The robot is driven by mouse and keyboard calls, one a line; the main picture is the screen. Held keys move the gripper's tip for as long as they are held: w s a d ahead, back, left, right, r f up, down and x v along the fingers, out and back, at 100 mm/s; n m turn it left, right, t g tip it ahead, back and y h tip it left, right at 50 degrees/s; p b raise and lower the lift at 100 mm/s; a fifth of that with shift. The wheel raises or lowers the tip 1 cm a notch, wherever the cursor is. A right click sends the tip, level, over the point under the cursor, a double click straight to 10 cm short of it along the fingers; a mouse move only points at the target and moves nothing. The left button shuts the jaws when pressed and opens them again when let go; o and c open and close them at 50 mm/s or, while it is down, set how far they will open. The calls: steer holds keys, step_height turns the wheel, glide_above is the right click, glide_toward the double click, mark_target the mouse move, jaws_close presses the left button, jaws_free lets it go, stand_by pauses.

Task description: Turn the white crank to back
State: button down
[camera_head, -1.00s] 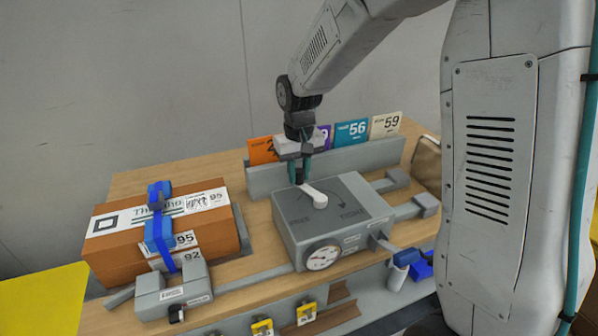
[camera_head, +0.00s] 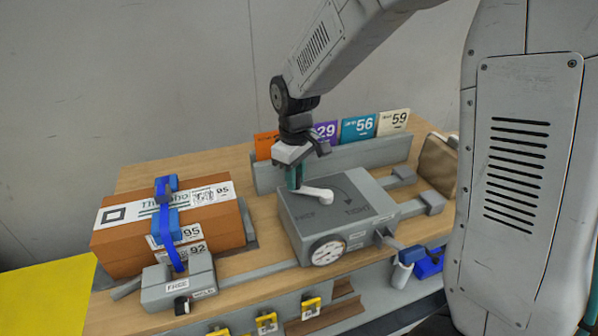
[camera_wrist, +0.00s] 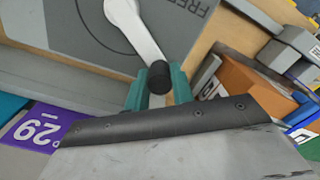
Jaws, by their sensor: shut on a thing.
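The white crank (camera_head: 316,194) lies on top of the grey box (camera_head: 352,196), its arm running from the pivot on the right to the handle end on the left. It also shows in the wrist view (camera_wrist: 138,30). A dark knob (camera_wrist: 160,76) stands at the crank's end. My gripper (camera_head: 295,178) is above the left part of the box, shut on this knob, with a teal finger on each side of it in the wrist view (camera_wrist: 157,88). Words and a curved line are printed on the box top. A round gauge (camera_head: 328,250) is on the box's front.
A brown carton (camera_head: 120,245) with a blue strap stands at the left. Numbered cards (camera_head: 359,129) stand in a grey rack behind the box. A grey clamp block (camera_head: 170,290) is in front of the carton. A tan bag (camera_head: 438,165) is at the right.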

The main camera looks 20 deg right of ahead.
steer(key=shift+s+a+n, duration=0.25)
steer(key=shift+s+n, duration=0.3)
steer(key=shift+n, duration=0.35)
steer(key=shift+s+a+n, duration=0.25)
steer(key=shift+s+n, duration=0.25)
steer(key=shift+n, duration=0.4)
steer(key=c, duration=1.2)
jaws_free()
step_height(320, 180, up, 8)
steer(key=shift+f, duration=0.1)
